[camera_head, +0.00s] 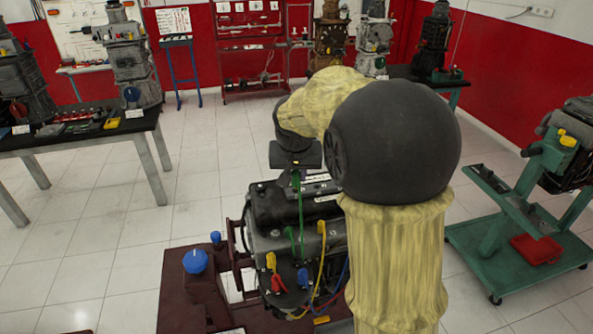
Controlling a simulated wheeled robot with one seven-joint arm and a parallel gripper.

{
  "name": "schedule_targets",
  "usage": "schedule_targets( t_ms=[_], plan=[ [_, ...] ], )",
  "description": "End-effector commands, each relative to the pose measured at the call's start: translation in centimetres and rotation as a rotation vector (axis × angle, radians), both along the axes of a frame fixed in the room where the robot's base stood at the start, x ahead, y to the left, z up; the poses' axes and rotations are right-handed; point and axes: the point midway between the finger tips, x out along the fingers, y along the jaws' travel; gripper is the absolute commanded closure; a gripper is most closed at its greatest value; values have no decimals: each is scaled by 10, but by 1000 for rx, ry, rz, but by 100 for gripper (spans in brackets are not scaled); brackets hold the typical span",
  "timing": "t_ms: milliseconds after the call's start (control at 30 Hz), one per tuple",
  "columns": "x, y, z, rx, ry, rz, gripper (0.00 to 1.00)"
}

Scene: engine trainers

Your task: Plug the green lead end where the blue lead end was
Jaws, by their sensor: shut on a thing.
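My gripper (296,168) is above the top of the dark engine (272,205) and is shut on the green lead end. The green lead (300,212) hangs from it in front of the engine and curves down to the left. The held tip is too small to make out. The blue lead (342,279) shows low on the right of the engine front, partly hidden by my arm. A blue fitting (302,277) sits beside the red plug (278,284). I cannot tell which socket the blue lead end was in.
A yellow plug (271,261) and a yellow lead (321,265) are at the engine front. The maroon stand (190,295) carries a blue knob (195,261). A table (90,135) stands left, a green stand (500,235) right. Tiled floor lies clear at left.

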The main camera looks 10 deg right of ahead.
Motion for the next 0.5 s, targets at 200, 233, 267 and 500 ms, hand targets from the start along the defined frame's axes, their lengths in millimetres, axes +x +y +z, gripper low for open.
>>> schedule_targets(
  t_ms=[200, 233, 267, 500],
  plan=[
    [-18, 2, -1, 1, -2, -3, 100],
    [-20, 2, -1, 1, -1, -5, 100],
    [-22, 1, -1, 1, -1, -7, 100],
    [-41, 5, -1, 1, -2, -8, 100]
  ],
)
